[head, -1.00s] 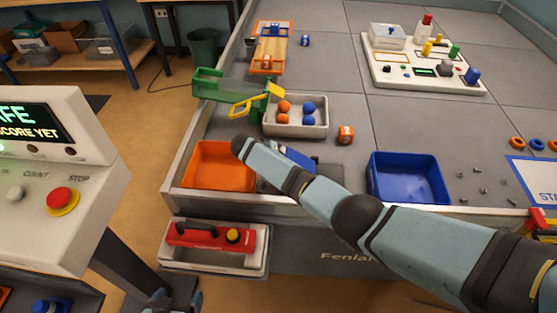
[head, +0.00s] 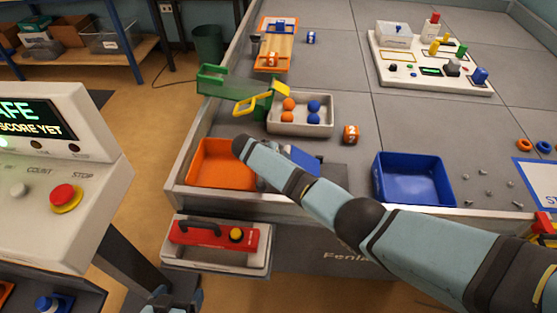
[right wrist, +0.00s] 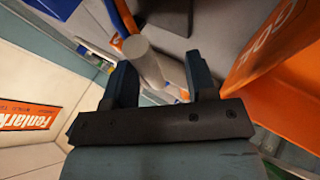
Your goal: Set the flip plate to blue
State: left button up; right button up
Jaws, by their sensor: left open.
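A blue panel (head: 303,160), which looks like part of the flip plate, shows just behind my right forearm near the tray's front edge. Much of it is hidden by the arm. My right gripper is hidden behind that arm in the head view. In the right wrist view the right gripper's fingers (right wrist: 160,82) stand apart, with a pale grey rod (right wrist: 145,60) between or just beyond them. The rod is close to the left finger; I cannot tell whether they touch. Orange and blue surfaces lie beyond. My left gripper (head: 163,298) is low at the bottom left, away from the plate, open.
An orange bin (head: 193,175) is left of the panel and a blue bin (head: 447,196) right. A console (head: 110,125) with a red button stands left.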

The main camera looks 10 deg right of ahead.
jog(key=p+v, duration=0.1)
jog(key=v, duration=1.2)
jog(key=shift+a+r, duration=0.2)
jog(key=shift+s, duration=0.1)
